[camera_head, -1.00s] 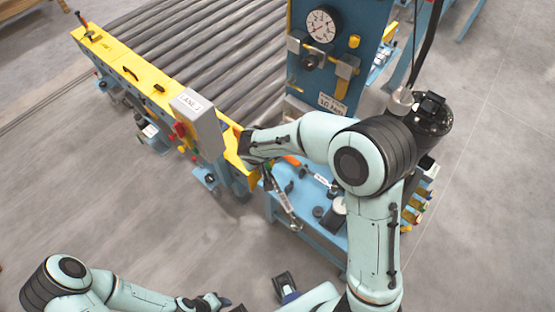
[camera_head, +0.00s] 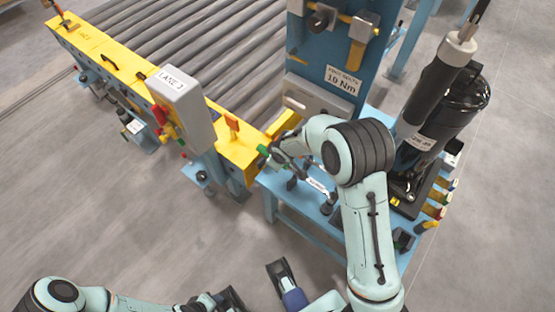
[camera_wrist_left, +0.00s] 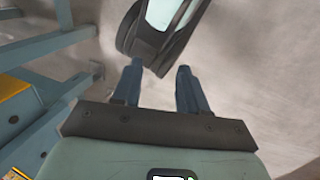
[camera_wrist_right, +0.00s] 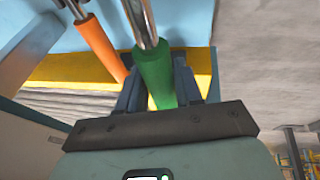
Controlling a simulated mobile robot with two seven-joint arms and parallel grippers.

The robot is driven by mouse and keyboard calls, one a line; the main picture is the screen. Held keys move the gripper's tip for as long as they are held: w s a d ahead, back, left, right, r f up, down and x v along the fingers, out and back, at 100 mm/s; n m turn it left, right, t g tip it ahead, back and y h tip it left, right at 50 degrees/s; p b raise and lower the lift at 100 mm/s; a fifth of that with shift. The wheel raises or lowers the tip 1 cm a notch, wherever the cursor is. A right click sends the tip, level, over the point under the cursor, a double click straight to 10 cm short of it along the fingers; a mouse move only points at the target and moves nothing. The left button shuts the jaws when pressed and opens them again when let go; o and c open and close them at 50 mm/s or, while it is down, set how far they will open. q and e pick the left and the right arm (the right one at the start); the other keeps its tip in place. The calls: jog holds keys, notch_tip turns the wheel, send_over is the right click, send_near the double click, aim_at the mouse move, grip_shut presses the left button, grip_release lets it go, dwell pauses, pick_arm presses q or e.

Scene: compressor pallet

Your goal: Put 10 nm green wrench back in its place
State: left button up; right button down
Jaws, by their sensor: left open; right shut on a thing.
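My right gripper (camera_wrist_right: 155,72) is shut on the green handle (camera_wrist_right: 156,76) of a wrench. Its shiny metal shaft (camera_wrist_right: 142,22) runs up out of the right wrist view, so its far end is hidden. In the head view the green handle end (camera_head: 262,150) shows at my right gripper (camera_head: 274,155), in front of the blue panel. An orange-handled wrench (camera_wrist_right: 97,45) is just left of the green one in the right wrist view, apart from it. My left gripper (camera_wrist_left: 158,85) is open and empty over the floor, far from the wrench.
A blue panel with a "10 Nm" label (camera_head: 342,80) stands behind the blue workbench (camera_head: 290,205). A black compressor (camera_head: 452,105) stands at the right. Yellow conveyor rail (camera_head: 235,150) and a grey "LANE" box (camera_head: 182,105) are left. The floor at left is clear.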

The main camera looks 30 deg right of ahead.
jog(key=shift+w, duration=0.15)
jog(key=shift+f+b, duration=0.45)
jog(key=shift+f, duration=0.1)
notch_tip(320, 180, down, 2)
jog(key=shift+f+b, duration=0.15)
jog(key=shift+b, duration=0.75)
pick_arm(q)
jog(key=w+a+f+t, duration=0.1)
jog(key=w+a+f, duration=0.1)
jog(key=w+f, duration=0.1)
jog(key=shift+w+a+f+t+y, duration=0.15)
jog(key=shift+w+f+t+y, duration=0.15)
jog(key=shift+w, duration=0.5)
pick_arm(e)
jog(key=shift+f, duration=0.25)
pick_arm(q)
jog(key=shift+f+b, duration=0.85)
jog(key=shift+b, duration=0.05)
pick_arm(e)
jog(key=shift+f, duration=1.05)
jog(key=c, duration=0.7)
grip_release()
jog(key=shift+o, duration=0.2)
